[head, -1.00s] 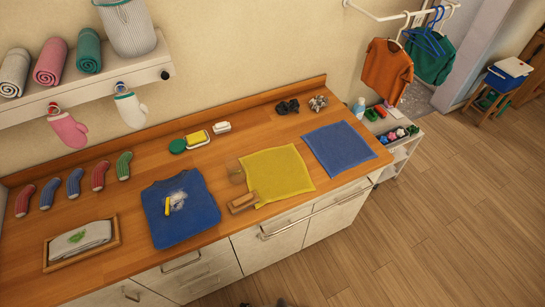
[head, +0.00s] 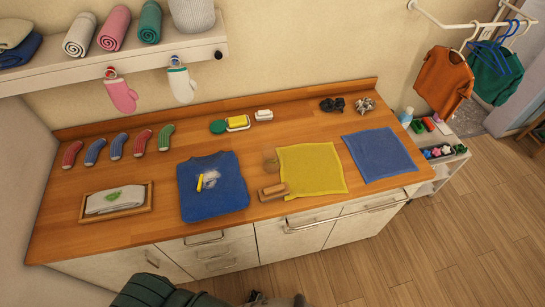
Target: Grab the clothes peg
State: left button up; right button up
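No gripper of mine can be made out in the head view. A small yellow object (head: 199,183) lies on the blue T-shirt (head: 215,200) beside a pale patch; I cannot tell whether it is a peg or a brush. Small clip-like pieces, one red (head: 111,72) and one at the white mitten (head: 175,62), sit where the mittens hang from the shelf. They are too small to identify for certain as clothes pegs.
The wooden counter (head: 310,235) holds socks, a towel tray (head: 88,214), a yellow cloth (head: 325,184), a blue cloth (head: 392,160) and a wooden block (head: 274,191). A shelf (head: 70,70) hangs above. Dark green and grey shapes at the bottom edge are unclear. Floor is open at right.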

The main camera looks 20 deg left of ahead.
aim_at(201, 178)
jog(key=u, duration=1.55)
jog(key=l, duration=0.1)
